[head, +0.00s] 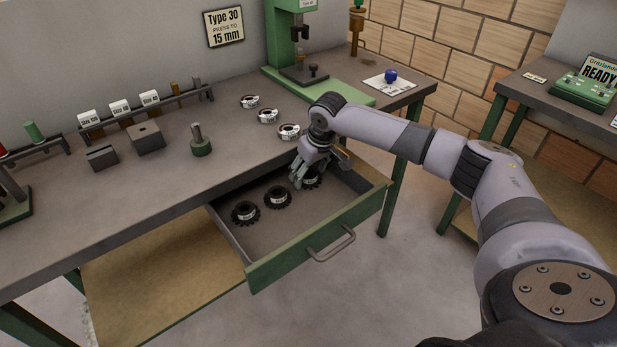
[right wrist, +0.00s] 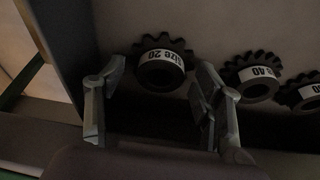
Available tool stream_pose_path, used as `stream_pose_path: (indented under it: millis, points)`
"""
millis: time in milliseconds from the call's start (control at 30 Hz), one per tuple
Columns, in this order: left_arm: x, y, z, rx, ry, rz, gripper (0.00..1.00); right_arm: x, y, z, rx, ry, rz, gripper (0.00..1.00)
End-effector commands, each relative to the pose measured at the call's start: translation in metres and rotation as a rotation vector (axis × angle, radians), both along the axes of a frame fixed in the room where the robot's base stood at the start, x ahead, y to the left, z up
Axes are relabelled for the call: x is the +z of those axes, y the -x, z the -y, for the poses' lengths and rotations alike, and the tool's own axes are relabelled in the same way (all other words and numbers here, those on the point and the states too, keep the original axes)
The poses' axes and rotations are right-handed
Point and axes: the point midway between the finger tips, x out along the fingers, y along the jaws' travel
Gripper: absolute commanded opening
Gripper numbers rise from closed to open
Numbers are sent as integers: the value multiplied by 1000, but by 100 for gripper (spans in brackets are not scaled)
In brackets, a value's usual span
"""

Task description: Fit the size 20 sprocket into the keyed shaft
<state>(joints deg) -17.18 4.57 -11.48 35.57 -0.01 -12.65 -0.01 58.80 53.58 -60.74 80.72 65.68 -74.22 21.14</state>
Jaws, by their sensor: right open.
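The size 20 sprocket (right wrist: 162,70) is a dark toothed ring with a white label, lying flat in the open drawer near its side wall. In the head view that sprocket (head: 313,181) is partly hidden by my right gripper (head: 317,170). My right gripper is open over the sprocket. In the right wrist view its fingers (right wrist: 158,95) stand on either side of the sprocket's near part, with no grip seen. An upright grey shaft (head: 197,132) on a round green base stands on the bench; its key is too small to tell. My left gripper is not in view.
Two other sprockets (head: 277,197) (head: 245,213) lie left of it in the drawer (head: 320,243). Several labelled rings (head: 267,115) lie on the bench behind. A green press (head: 280,45) stands at the back. Grey blocks (head: 145,136) sit left of the shaft.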

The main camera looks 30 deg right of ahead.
Motion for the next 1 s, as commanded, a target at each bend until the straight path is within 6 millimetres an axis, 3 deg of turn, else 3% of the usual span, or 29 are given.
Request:
stream_pose_path:
  millis: [200,1000]
  points:
    - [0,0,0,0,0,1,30,-1,0,0,0,0,1,62]
    - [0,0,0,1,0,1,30,0,-1,0,-1,0,2,9]
